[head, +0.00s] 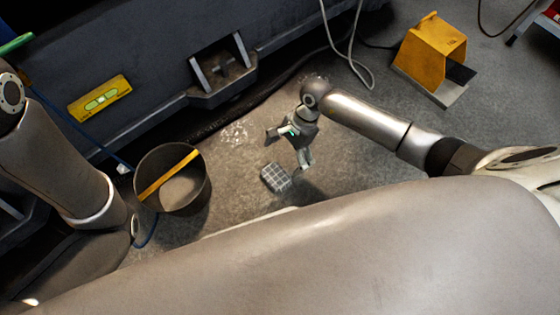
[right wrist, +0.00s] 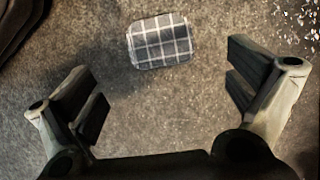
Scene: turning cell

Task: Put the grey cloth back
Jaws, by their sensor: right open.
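The grey cloth (head: 275,177), folded small with a pale checked pattern, lies flat on the floor in the head view. It also shows in the right wrist view (right wrist: 160,41), at the upper middle, whole and uncovered. My right gripper (head: 287,147) is above the floor close beside the cloth. In the right wrist view its two fingers (right wrist: 166,92) are wide apart with only floor between them, and the cloth lies beyond the fingertips, apart from them. My left arm comes in at the left of the head view, but its gripper does not show.
A dark round bucket (head: 200,193) with a yellow strip across it stands left of the cloth. A yellow level (head: 100,98) is on the dark machine base (head: 150,55). A yellow pedal housing (head: 433,45) and a loose cable (head: 345,62) are at the upper right. Bare floor surrounds the cloth.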

